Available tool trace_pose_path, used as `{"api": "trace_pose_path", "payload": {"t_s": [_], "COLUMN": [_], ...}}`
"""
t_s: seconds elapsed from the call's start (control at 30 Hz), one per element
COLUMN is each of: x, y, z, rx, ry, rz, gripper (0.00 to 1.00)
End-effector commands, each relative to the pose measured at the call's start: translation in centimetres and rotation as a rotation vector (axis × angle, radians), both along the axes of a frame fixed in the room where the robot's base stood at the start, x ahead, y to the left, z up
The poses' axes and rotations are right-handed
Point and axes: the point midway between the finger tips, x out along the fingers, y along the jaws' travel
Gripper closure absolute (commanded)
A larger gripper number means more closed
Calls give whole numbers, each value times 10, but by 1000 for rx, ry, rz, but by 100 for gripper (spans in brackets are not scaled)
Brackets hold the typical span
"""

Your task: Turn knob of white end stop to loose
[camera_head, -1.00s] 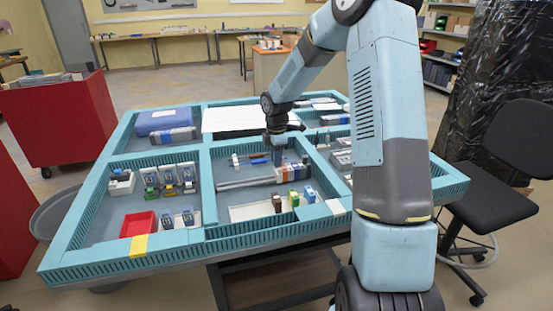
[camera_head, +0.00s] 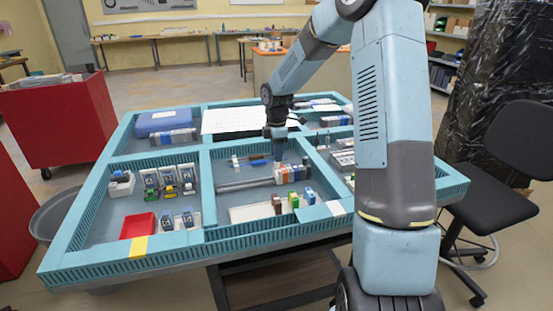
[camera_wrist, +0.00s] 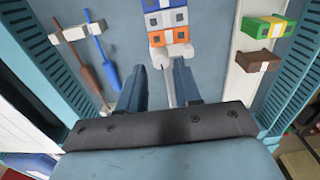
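A row of terminal blocks in white, blue and orange (camera_head: 291,174) sits on the grey rail (camera_head: 243,184) in the middle compartment. In the wrist view the blocks (camera_wrist: 167,20) are at the top centre. A small whitish piece (camera_wrist: 160,58) adjoins the orange block and may be the white end stop; its knob is too small to make out. My gripper (camera_wrist: 159,68) is open, with one dark blue finger on each side of the rail and nothing clearly held. In the head view my gripper (camera_head: 279,158) is just left of and above the blocks.
Green-yellow (camera_wrist: 263,26) and brown (camera_wrist: 260,60) blocks stand on a white strip at right. Teal compartment walls (camera_wrist: 294,78) flank the area.

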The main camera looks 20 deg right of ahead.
Motion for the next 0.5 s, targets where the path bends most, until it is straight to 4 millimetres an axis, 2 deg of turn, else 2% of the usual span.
{"api": "trace_pose_path", "payload": {"t_s": [0.03,0.3,0.5], "x": [1,1,1], "y": [0,0,0], "z": [12,65,93], "rx": [-1,-1,0], "ry": [-4,-4,-2], "rz": [-1,1,0], "gripper": [67,67,67]}}
